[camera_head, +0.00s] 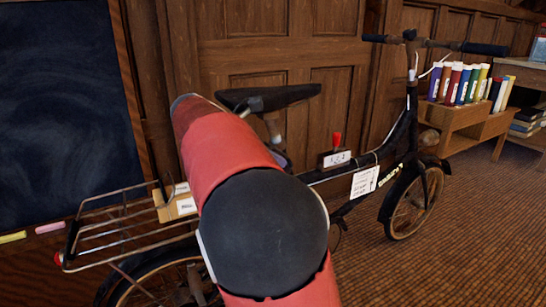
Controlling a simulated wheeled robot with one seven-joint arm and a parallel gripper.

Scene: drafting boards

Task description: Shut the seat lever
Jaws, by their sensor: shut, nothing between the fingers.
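A dark folding bicycle (404,133) stands against the wood panelling, its black saddle (268,97) at upper middle. Below the saddle is the seat post (273,128); its lower end is mostly hidden behind my red and black arm, as is the middle of the frame. A small upright red handle (337,139) rises from a block with a white number plate (337,159) on the frame, right of my arm. I cannot tell whether it is the seat lever. My gripper is not visible; my arm link covers the middle of the picture.
A rear rack (115,232) with a small carton (175,202) is at left. A white tag (365,181) hangs from the frame. A shelf (470,122) with books stands at right, a chalkboard (66,110) at left. Brown carpet (460,250) lies clear at lower right.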

